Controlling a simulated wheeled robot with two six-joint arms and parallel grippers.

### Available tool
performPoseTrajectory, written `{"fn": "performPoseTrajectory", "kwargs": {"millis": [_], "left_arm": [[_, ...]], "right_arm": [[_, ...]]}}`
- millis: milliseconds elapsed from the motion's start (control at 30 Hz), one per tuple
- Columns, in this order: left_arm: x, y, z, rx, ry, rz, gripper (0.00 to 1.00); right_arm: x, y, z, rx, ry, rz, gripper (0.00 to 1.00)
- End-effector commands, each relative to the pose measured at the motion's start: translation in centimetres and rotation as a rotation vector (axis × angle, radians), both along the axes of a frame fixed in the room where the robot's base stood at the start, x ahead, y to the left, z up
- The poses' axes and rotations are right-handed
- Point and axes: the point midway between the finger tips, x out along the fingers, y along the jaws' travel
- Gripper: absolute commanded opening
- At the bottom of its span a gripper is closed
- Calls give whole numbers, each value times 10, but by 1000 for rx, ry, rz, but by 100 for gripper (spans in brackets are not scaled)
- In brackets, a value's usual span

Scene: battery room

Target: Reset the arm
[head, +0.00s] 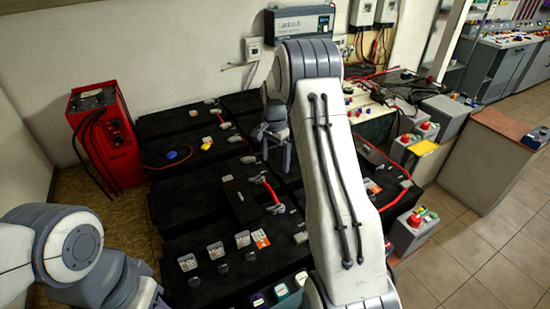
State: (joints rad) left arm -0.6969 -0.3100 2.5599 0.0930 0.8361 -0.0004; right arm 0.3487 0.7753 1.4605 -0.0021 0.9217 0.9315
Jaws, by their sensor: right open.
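My right arm rises from the bottom of the head view and bends over at the top. Its gripper (276,158) hangs downward over the black battery blocks (185,205), with its fingers apart and nothing seen between them. I cannot tell its exact height above the blocks. My left arm (75,250) is folded at the bottom left; its gripper is out of the picture. My right arm hides part of the blocks behind it.
A red charger cabinet (107,135) with black cables stands at the left. Grey boxes with red buttons (413,230) line the right side. A brown-topped counter (505,128) stands further right. Tiled floor (470,250) is clear at the lower right.

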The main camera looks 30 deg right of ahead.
Motion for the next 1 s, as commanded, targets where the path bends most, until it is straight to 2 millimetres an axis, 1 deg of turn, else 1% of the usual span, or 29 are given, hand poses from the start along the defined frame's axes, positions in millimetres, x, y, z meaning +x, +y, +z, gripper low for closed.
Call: {"fn": "performPoseTrajectory", "kwargs": {"millis": [433,500,567,667,700,767,800,867,900,967,1000], "left_arm": [[0,0,0,0,0,0,50],[0,0,0,0,0,0,50],[0,0,0,0,0,0,50],[0,0,0,0,0,0,50],[0,0,0,0,0,0,50],[0,0,0,0,0,0,50],[0,0,0,0,0,0,50],[0,0,0,0,0,0,50],[0,0,0,0,0,0,50],[0,0,0,0,0,0,50],[0,0,0,0,0,0,50]], "right_arm": [[0,0,0,0,0,0,100],[0,5,2,0,-2,14,100],[0,17,8,1,-5,52,100],[-5,59,28,5,-14,187,100],[-10,82,38,7,-19,265,100],[-24,121,55,12,-26,403,100],[-36,148,66,15,-31,505,100],[-60,186,80,20,-37,661,100],[-78,209,89,23,-43,767,100],[-109,241,101,29,-52,927,100],[-133,260,107,34,-58,1039,100]]}}
